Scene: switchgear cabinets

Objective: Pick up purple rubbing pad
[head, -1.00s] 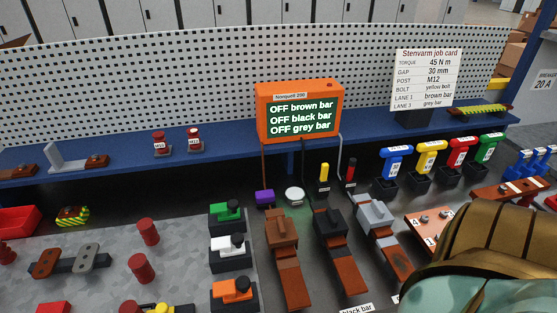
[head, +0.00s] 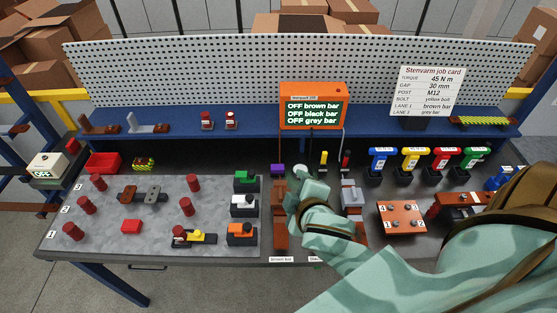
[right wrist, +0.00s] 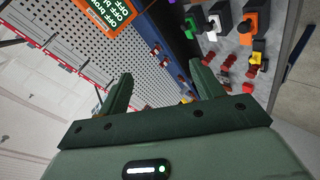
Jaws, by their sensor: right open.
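The purple rubbing pad (head: 278,169) lies on the dark bench top below the orange display box, toward the back of the bench. My right gripper (head: 300,183) is just to the right of the pad in the head view, apart from it, with my forearm reaching in from the lower right. In the right wrist view its two fingers (right wrist: 162,88) stand wide apart with nothing between them. My left gripper is not in view.
The orange display box (head: 313,106) stands behind on the blue shelf (head: 185,122). A green-topped block (head: 245,180) is left of the pad. My arm hides part of the brown-barred units (head: 280,228). A grey mat (head: 120,232) with red cylinders lies left.

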